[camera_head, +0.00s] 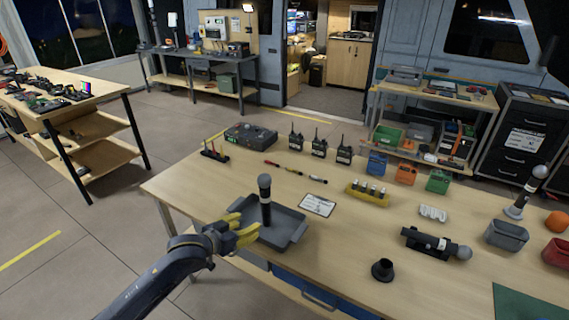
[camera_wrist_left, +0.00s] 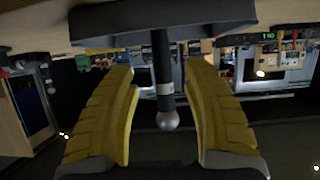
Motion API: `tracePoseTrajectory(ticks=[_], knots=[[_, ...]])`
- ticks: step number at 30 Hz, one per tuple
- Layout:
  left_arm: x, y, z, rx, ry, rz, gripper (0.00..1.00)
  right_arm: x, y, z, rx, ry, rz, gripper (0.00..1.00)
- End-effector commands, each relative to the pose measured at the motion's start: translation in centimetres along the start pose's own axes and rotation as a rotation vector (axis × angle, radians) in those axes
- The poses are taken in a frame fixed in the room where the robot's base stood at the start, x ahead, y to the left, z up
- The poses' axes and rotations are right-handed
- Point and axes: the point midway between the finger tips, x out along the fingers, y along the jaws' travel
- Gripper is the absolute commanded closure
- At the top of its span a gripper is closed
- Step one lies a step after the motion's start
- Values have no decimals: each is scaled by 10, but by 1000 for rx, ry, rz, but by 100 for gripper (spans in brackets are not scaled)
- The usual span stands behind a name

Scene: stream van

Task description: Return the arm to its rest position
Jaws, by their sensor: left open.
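My left gripper (camera_head: 240,236) has yellow fingers and is open at the front left of the grey tray (camera_head: 290,238). A dark microphone (camera_head: 265,205) with a grey ball head stands upright in the tray, just beyond the fingertips. In the left wrist view the picture is upside down. There the microphone (camera_wrist_left: 164,85) shows between the two open fingers (camera_wrist_left: 160,90), with a gap on each side. My left arm (camera_head: 165,282) reaches in from the bottom left. My right gripper is in neither view.
The wooden table (camera_head: 340,245) also holds a microphone on a stand (camera_head: 525,192), another lying in a black holder (camera_head: 435,243), a black cup (camera_head: 383,270), several radios (camera_head: 319,142) and a grey bin (camera_head: 506,235). Open floor (camera_head: 60,190) lies left of the table.

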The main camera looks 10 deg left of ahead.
Motion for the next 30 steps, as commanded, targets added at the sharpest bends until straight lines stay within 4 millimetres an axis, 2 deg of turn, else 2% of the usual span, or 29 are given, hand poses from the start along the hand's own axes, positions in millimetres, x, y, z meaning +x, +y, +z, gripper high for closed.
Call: tracePoseTrajectory(ticks=[4, 8, 12, 16, 21, 30], knots=[[-9, 16, 27, 51, -36, -22, 52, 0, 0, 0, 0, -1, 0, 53], [-31, 35, 68, 153, -106, -75, 52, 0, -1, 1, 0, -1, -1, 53], [-69, 50, 117, 278, -216, -159, 52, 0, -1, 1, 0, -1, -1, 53], [-111, 55, 155, 379, -335, -237, 52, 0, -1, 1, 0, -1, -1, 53], [-154, 54, 184, 465, -460, -304, 52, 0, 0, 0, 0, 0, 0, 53], [-214, 52, 216, 551, -634, -374, 52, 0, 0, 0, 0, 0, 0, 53]])
